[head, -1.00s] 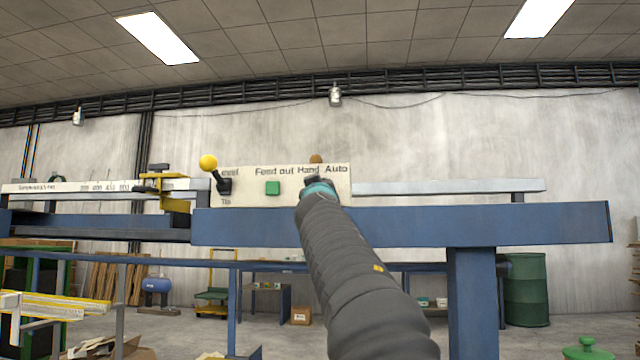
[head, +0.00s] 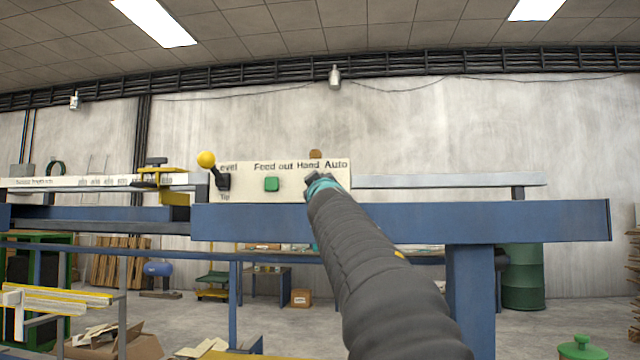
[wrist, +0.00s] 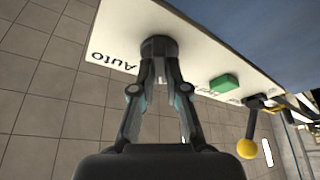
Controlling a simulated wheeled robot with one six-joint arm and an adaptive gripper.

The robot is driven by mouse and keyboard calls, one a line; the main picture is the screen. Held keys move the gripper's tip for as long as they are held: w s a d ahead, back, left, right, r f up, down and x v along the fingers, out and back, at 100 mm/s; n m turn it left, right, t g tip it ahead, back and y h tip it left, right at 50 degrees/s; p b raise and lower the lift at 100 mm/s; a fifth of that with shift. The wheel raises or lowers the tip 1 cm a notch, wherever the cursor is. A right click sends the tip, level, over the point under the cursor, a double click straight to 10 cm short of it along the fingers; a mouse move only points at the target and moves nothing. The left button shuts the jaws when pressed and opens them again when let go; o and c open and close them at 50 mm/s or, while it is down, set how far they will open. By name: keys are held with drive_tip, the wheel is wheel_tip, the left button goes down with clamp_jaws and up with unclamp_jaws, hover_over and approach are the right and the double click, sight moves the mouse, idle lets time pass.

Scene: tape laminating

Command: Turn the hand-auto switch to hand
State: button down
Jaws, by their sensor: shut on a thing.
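The control panel (head: 240,189) is a pale plate labelled "Level", "Tip", "Feed out", "Hand" and "Auto". My gripper (wrist: 160,60) is shut on the dark round hand-auto switch (wrist: 158,44), with a finger on each side of it. The wrist view is upside down, and "Auto" reads to the left of the switch there. In the head view my gripper (head: 314,185) is in front of the panel below the "Hand" and "Auto" words. It hides the switch there, and I cannot tell which way the switch points.
A green button (head: 272,184) and a lever with a yellow ball (head: 206,160) are left of my gripper. A blue beam (head: 420,222) runs under the panel. A yellow bracket (head: 165,182) stands further left.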

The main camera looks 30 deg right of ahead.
drive_tip(key=c, duration=1.2)
unclamp_jaws()
drive_tip(key=shift+s, duration=0.15)
drive_tip(key=shift+v, duration=3.6)
